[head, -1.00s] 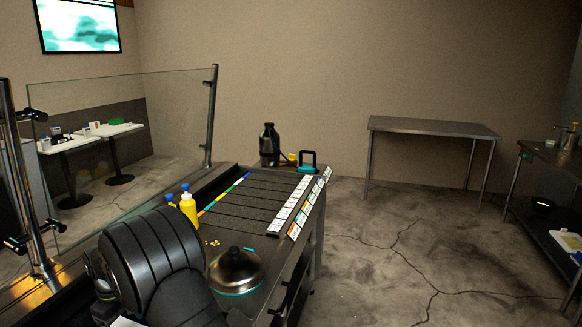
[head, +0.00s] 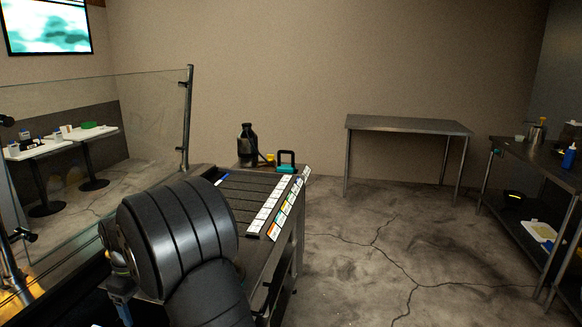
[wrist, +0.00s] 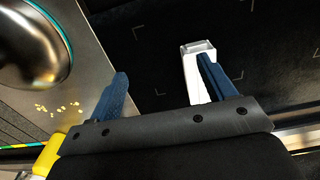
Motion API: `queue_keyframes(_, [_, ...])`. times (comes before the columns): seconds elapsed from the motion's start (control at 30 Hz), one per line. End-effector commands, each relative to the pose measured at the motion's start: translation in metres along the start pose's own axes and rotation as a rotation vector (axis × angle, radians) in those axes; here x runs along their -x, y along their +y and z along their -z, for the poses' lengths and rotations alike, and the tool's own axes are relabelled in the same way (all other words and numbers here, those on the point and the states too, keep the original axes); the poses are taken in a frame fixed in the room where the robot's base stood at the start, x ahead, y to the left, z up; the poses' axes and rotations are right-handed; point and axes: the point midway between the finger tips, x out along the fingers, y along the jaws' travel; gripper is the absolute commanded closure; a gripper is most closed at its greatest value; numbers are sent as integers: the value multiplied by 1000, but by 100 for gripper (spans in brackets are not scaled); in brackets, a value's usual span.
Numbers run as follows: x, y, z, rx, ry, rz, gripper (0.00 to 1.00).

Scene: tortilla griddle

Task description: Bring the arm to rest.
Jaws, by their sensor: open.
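My gripper (wrist: 160,70) is open in the wrist view, its two blue fingers spread apart. A white open-topped holder (wrist: 190,62) shows beside and partly behind the right finger; I cannot tell whether they touch. No object is clearly held between the fingers. My black ribbed arm fills the lower left of the head view and hides much of the near griddle station. The griddle's dark ridged top (head: 245,192) shows beyond my arm.
A shiny dome lid (wrist: 28,45) and yellow crumbs (wrist: 57,108) lie left of my gripper. A dark jug (head: 247,146) and teal-based press (head: 287,160) stand at the station's far end. A bare steel table (head: 408,124) stands at the back; floor between is clear.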

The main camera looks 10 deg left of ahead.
Motion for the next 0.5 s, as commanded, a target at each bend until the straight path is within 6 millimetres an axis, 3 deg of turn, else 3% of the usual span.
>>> queue_keyframes(0.03, [6,6,-8,-3,2,-1,24])
queue_keyframes(0.5, [6,-92,4,5,0,0,24])
